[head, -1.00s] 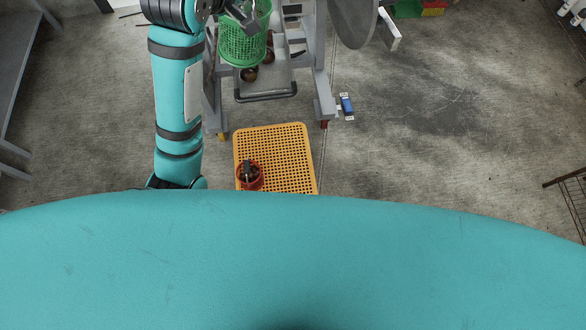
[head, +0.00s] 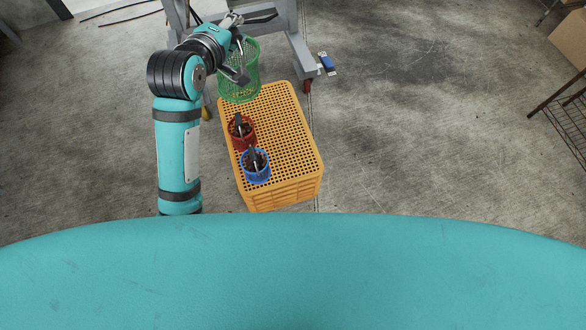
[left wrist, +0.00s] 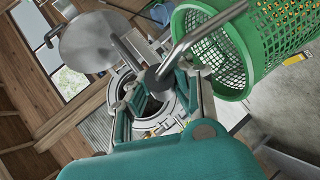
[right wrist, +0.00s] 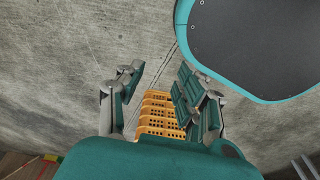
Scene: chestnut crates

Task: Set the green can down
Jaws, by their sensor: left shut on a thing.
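The green can (head: 243,85), a perforated bucket with a grey handle, is at the far left end of the upturned orange crate (head: 275,135). My left gripper (head: 243,45) is at its top and shut on its handle. In the left wrist view the can (left wrist: 262,45) hangs at the right, beside the gripper (left wrist: 150,85). I cannot tell whether its base touches the crate. My right gripper (right wrist: 155,90) is open and empty, with the orange crate (right wrist: 160,112) seen beyond its fingers.
A red can (head: 243,142) and a blue can (head: 256,175), both with dark contents, stand on the crate's left side. The crate's right side is bare. A grey machine frame (head: 298,45) stands behind, and a small blue object (head: 327,62) lies on the floor.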

